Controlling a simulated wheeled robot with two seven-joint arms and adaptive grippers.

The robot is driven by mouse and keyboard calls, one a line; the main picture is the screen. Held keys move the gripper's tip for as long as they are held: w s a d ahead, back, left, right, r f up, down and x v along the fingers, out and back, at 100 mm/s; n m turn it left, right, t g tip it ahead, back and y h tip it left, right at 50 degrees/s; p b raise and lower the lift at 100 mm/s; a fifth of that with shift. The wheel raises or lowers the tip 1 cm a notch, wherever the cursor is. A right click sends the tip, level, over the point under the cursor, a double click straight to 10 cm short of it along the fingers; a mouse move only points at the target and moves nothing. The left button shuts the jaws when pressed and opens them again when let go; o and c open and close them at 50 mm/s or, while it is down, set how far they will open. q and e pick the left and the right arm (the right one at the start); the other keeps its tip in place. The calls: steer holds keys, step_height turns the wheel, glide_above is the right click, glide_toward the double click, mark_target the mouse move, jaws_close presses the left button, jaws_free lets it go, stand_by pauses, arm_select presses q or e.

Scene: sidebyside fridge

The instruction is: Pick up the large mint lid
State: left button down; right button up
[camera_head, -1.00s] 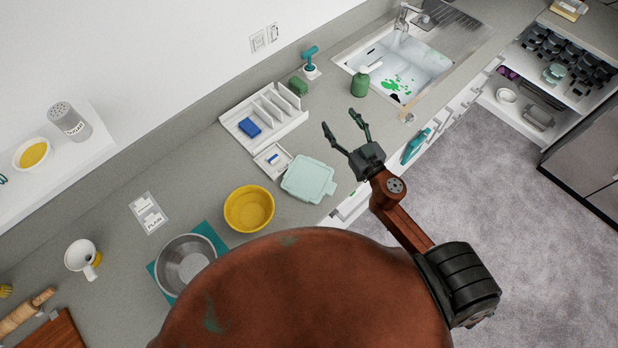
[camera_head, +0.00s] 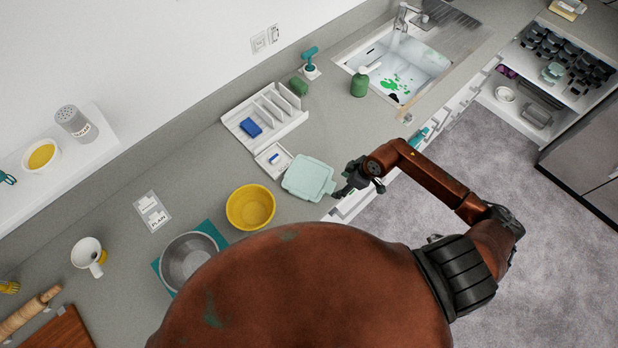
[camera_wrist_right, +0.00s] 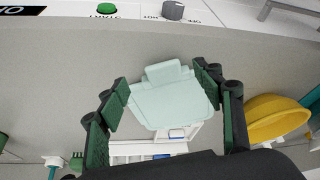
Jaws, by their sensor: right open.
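The large mint lid (camera_head: 308,178) lies flat on the grey counter, with a tab on its edge. In the right wrist view the lid (camera_wrist_right: 168,98) appears between the fingers of my right gripper (camera_wrist_right: 163,92), which is open. In the head view my right gripper (camera_head: 345,188) is at the right edge of the lid, by the counter's front edge. I cannot tell whether the fingers touch the lid. My left gripper is not in view.
A yellow bowl (camera_head: 251,207) stands left of the lid. A small white tray (camera_head: 273,160) and a larger white divided tray (camera_head: 283,126) are behind it. A green soap bottle (camera_head: 360,82) stands near the sink (camera_head: 428,62). Bare counter lies between lid and bottle.

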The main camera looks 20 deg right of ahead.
mark_target(334, 188)
steer(key=p+x, duration=0.1)
steer(key=x, duration=0.4)
steer(key=shift+w+a+f, duration=0.1)
steer(key=shift+a, duration=0.1)
steer(key=c, duration=1.3)
steer(key=shift+o, duration=0.2)
